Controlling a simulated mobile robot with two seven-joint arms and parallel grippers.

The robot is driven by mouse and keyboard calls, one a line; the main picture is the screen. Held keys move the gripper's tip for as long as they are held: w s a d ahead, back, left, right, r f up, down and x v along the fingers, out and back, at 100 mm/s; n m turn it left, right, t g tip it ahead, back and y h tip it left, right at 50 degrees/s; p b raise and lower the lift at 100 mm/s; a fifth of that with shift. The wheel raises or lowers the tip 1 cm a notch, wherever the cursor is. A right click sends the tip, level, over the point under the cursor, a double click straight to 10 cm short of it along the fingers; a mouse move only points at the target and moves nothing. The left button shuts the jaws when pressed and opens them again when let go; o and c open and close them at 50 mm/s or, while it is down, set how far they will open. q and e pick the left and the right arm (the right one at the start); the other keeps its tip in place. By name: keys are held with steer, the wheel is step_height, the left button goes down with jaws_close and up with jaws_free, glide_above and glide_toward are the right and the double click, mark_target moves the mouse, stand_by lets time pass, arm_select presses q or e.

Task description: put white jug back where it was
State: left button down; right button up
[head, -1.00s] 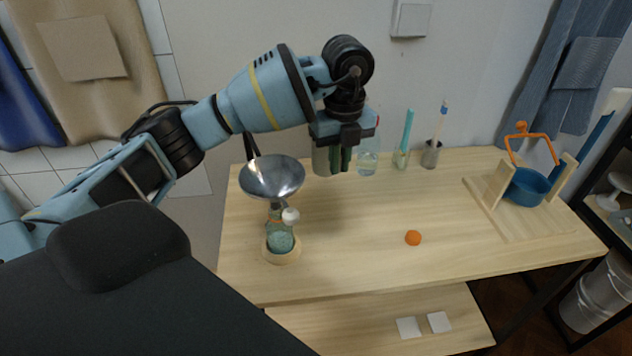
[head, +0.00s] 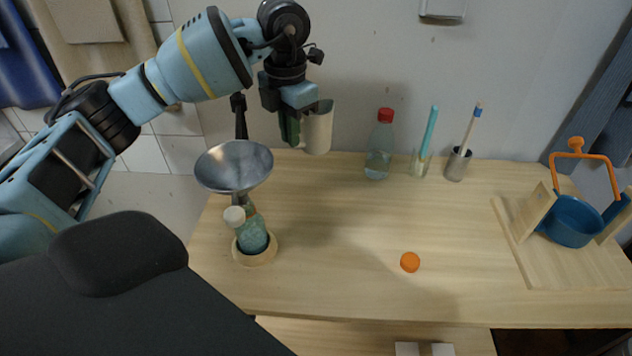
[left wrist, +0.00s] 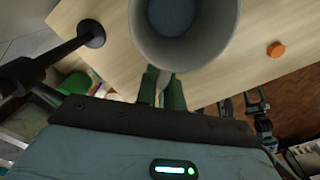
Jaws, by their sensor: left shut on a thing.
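The white jug (head: 318,130) is in my left gripper (head: 292,130), which is shut on it at the upper left of the head view. The jug hangs above the table's back edge, right of the metal funnel, and looks roughly upright. In the left wrist view the jug (left wrist: 222,40) is seen from above, its round mouth open and its inside greyish blue. The green fingers of my left gripper (left wrist: 162,90) are against its near side. The fingers hide the jug's handle area.
The funnel (head: 234,165) stands over a teal bottle (head: 252,236) in a wooden ring. A red-capped bottle (head: 379,155), a glass (head: 420,164) and a metal cup (head: 457,164) line the back. The table middle (head: 335,215) is clear.

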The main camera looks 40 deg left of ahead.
arm_select(q)
steer(key=shift+a, duration=0.1)
steer(key=shift+s+f, duration=0.1)
steer(key=shift+f, duration=4.9)
steer(key=shift+f, duration=0.2)
steer(key=c, duration=1.5)
jaws_free()
step_height(320, 180, up, 12)
steer(key=shift+r, duration=0.25)
